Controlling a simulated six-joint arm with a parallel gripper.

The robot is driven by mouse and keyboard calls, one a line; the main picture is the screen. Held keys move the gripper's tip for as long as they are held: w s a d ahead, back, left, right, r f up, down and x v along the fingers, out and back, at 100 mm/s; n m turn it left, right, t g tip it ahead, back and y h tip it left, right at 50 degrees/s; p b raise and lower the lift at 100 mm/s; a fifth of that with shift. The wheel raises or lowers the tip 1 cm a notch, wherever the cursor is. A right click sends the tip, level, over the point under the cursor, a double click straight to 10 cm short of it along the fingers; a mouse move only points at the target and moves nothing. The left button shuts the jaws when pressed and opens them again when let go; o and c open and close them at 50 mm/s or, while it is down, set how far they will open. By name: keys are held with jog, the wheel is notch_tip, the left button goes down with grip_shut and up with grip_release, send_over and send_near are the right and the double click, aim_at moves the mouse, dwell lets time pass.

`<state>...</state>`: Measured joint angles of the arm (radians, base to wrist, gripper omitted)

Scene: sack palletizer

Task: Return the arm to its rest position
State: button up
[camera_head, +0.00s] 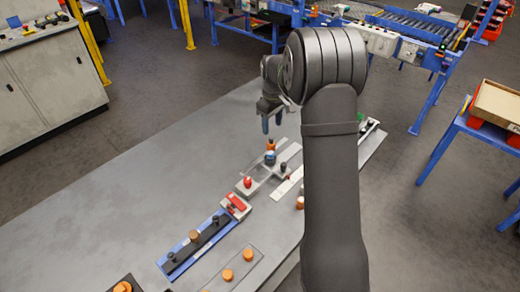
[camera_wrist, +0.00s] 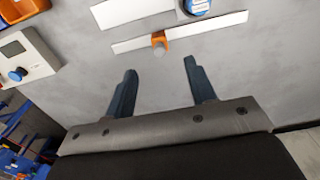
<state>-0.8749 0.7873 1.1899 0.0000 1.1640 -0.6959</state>
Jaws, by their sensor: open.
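My gripper (camera_wrist: 158,88) shows in the wrist view with its two dark blue fingers spread apart and nothing between them. In the head view my gripper (camera_head: 266,124) hangs from the bent arm above the grey table (camera_head: 130,180), with its fingers pointing down. Just below it in that view are an orange piece (camera_head: 270,144) and a blue round piece (camera_head: 270,158). In the wrist view an orange clip-like piece (camera_wrist: 160,40) lies on a pale strip ahead of the fingertips, apart from them. My arm hides part of the table's right side.
A light tray holds a red knob (camera_head: 248,182). Nearer are a red block (camera_head: 236,205), a blue rail (camera_head: 176,263) and a plate with orange knobs (camera_head: 227,275). A conveyor (camera_head: 400,28) stands behind, a cabinet (camera_head: 50,80) at left. The table's left part is clear.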

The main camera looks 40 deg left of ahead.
aim_at(271, 138)
jog(key=shift+f, duration=3)
jog(key=shift+r, duration=0.15)
jog(key=shift+f, duration=1)
jog(key=shift+s+f, duration=0.1)
jog(key=shift+s, duration=0.7)
